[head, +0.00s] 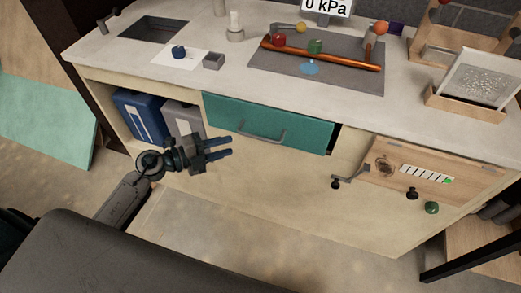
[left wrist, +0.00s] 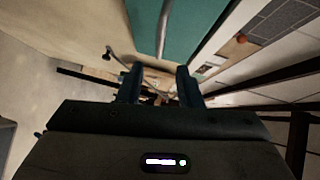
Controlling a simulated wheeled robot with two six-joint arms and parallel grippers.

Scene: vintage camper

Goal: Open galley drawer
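The galley drawer has a teal front (head: 240,122) set in the pale wooden counter, below the worktop. It looks closed or nearly so, with a dark gap at its right end. Its grey bar handle (head: 262,138) runs along the lower middle of the front. My left gripper (head: 230,146) is just left of the handle, apart from it, with its fingers open and empty. My right gripper is not in view.
A wooden panel (head: 405,172) with a crank and knobs is at the right.

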